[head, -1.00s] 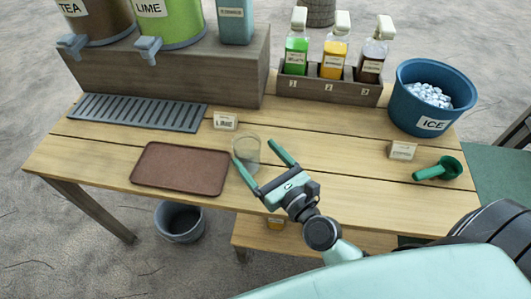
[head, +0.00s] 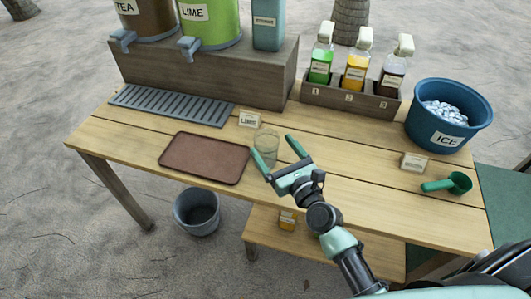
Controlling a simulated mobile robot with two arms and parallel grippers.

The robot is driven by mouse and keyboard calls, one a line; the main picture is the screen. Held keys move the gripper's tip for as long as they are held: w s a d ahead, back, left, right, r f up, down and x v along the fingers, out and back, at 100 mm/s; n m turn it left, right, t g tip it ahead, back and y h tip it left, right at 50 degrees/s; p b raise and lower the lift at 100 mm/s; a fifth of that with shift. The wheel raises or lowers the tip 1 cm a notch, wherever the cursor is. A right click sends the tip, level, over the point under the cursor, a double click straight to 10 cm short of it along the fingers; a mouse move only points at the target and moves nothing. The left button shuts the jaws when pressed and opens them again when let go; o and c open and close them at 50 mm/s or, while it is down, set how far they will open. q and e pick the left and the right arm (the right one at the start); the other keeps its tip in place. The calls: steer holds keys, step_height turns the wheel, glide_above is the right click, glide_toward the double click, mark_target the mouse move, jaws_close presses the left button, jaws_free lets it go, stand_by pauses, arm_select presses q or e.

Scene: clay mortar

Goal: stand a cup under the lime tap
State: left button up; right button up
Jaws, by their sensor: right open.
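A clear cup (head: 267,140) stands upright on the wooden table, just right of the brown tray. My right gripper (head: 275,155) is open, its two green fingers pointing at the cup. The left finger overlaps the cup's lower left edge in the picture; I cannot tell whether it touches. The green lime dispenser (head: 208,25) stands on the wooden riser at the back, with its grey lime tap (head: 190,46) at the front. The grey slotted drip grate (head: 172,104) lies on the table below the taps. My left gripper is out of view.
A brown tray (head: 205,180) lies left of the cup, and a small lime card (head: 250,119) stands behind it. The tea dispenser (head: 148,20), bottle rack (head: 350,100), blue ice bucket (head: 447,116) and green scoop (head: 448,185) are around. The grate is bare.

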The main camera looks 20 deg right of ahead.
mark_target(267, 138)
steer(key=w, duration=0.2)
steer(key=w+a, duration=0.1)
steer(key=shift+w+r, duration=0.2)
steer(key=shift+r, duration=0.2)
steer(key=shift+w, duration=0.25)
steer(key=shift+f, duration=0.15)
steer(key=shift+c, duration=0.7)
steer(key=c, duration=1)
jaws_close()
arm_select(q)
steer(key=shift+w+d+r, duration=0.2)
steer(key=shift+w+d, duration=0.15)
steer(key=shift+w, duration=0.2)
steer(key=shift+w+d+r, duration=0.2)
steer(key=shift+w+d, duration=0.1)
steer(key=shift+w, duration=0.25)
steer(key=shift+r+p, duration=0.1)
steer(key=shift+p, duration=0.25)
